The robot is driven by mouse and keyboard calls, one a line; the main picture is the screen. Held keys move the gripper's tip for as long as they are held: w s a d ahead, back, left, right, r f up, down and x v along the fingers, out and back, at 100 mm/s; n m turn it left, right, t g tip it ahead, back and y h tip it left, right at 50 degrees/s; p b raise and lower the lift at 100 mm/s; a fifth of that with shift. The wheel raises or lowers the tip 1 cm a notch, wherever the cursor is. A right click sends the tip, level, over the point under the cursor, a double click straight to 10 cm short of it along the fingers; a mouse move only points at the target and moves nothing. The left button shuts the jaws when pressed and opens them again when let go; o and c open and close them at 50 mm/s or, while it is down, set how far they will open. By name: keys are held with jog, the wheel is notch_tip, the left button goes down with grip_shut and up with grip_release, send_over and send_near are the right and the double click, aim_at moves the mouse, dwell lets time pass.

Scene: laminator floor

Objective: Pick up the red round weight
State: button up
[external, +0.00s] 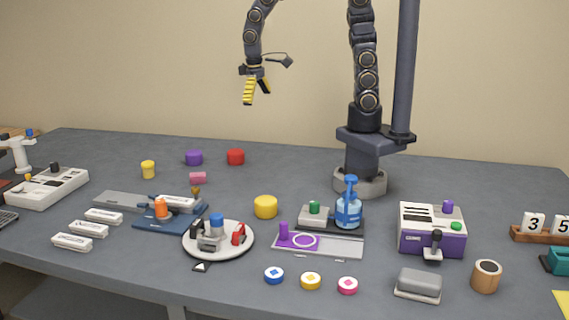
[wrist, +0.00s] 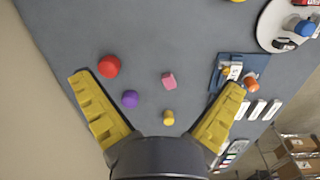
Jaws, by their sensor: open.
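The red round weight (external: 236,156) is a short red cylinder on the grey table, towards the back and left of my base. In the wrist view the red weight (wrist: 109,66) lies just beyond the left fingertip, apart from it. My gripper (external: 254,94) hangs high above the table with yellow fingers. In the wrist view my gripper (wrist: 160,95) is open and empty, its two fingers spread wide. Nothing hides the weight in either view.
A purple weight (external: 194,158) stands just left of the red one. A pink block (external: 198,177), a small yellow cylinder (external: 148,169) and a larger yellow weight (external: 265,207) are nearby. Several devices fill the front of the table (external: 300,170). The table behind the red weight is clear.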

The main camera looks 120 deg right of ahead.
jog(key=d+f+m, duration=0.5)
jog(key=d+f, duration=0.3)
jog(key=d, duration=0.5)
jog(key=m, duration=0.4)
send_over(236, 150)
jog(key=shift+t, duration=0.4)
jog(key=f, duration=0.7)
jog(key=shift+s+a+f, duration=0.1)
jog(key=shift+a+f, duration=0.15)
jog(key=shift+a, duration=0.1)
notch_tip(236, 150, down, 2)
jog(key=shift+d+f, duration=0.15)
jog(key=shift+f, duration=0.1)
jog(key=f, duration=0.5)
jog(key=shift+w+d+f, duration=0.1)
jog(key=shift+w+f, duration=0.1)
jog(key=shift+f, duration=0.15)
jog(key=shift+r, duration=0.1)
jog(key=c, duration=1.2)
